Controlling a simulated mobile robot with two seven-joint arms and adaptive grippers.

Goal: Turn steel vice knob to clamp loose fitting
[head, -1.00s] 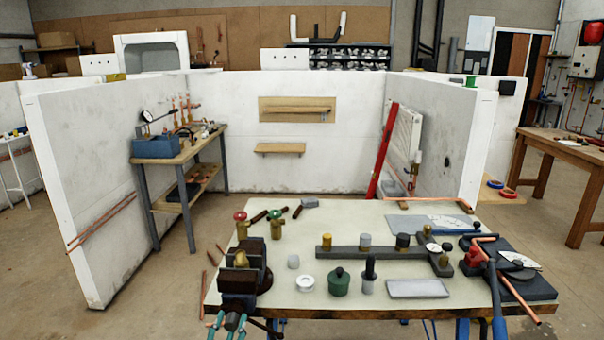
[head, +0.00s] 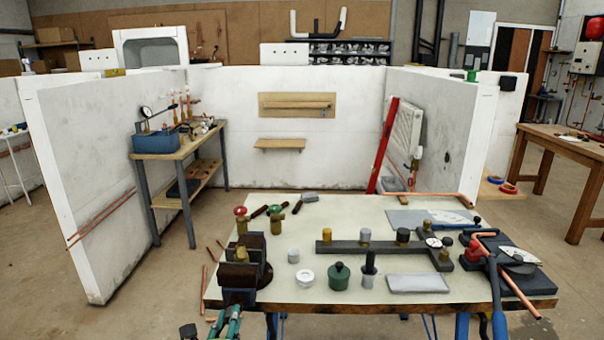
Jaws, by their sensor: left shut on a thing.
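The dark vice (head: 240,292) with brown jaws is at the front left of the workbench. A small brass fitting (head: 242,255) stands between its jaws; whether the jaws touch it I cannot tell. My left gripper (head: 227,319), with teal fingers, is at the bottom edge of the head view, just in front of the vice. It is shut on the vice knob, which its fingers mostly hide. My right gripper is not in view.
Two brass valves, one with a red wheel (head: 240,211) and one with a green wheel (head: 276,209), stand behind the vice. A white ring (head: 305,276) and green pot (head: 339,276) are to its right. A blue-handled tool (head: 494,290) lies at the right.

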